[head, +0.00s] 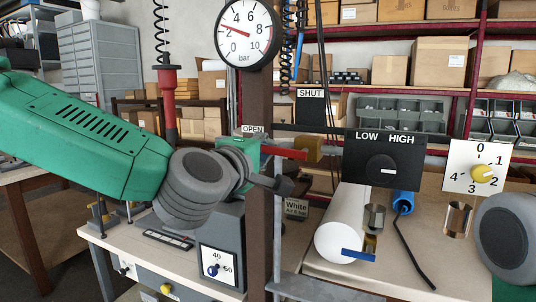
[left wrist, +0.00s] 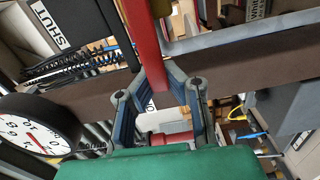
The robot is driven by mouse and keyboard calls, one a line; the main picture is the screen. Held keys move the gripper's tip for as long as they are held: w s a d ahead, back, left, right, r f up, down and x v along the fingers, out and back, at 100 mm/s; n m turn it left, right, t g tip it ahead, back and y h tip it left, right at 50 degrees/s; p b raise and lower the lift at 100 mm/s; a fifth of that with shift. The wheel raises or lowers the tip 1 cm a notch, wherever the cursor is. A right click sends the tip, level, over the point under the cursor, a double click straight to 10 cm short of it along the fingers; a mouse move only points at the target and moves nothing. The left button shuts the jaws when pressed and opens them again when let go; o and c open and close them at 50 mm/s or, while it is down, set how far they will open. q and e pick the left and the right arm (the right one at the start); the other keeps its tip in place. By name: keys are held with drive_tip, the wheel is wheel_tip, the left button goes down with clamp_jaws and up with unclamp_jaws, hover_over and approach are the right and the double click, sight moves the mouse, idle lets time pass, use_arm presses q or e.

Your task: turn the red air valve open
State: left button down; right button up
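My left gripper (head: 272,172) is in front of the post at the lever. In the left wrist view, the spread fingers of my left gripper (left wrist: 160,75) stand on either side of the red lever (left wrist: 145,40); I cannot tell whether they touch it. My right gripper is out of view; only a grey part of that arm shows at the right edge.
A pressure gauge (head: 248,32) is mounted on the post (head: 257,220), its needle low. A black LOW/HIGH switch panel (head: 410,165) and a white dial panel (head: 462,160) stand to the right. A white roll (head: 342,235) and metal cups lie on the bench (head: 430,275).

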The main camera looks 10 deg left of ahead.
use_arm(q)
drive_tip(key=shift+s+f+n+b, duration=0.15)
drive_tip(key=shift+f+n+b, duration=0.2)
drive_tip(key=shift+f, duration=0.35)
drive_tip(key=c, duration=1.5)
unclamp_jaws()
drive_tip(key=shift+c, duration=0.2)
drive_tip(key=shift+a+r, duration=0.15)
drive_tip(key=shift+r, duration=0.1)
drive_tip(key=shift+s, duration=0.1)
drive_tip(key=v, duration=1.2)
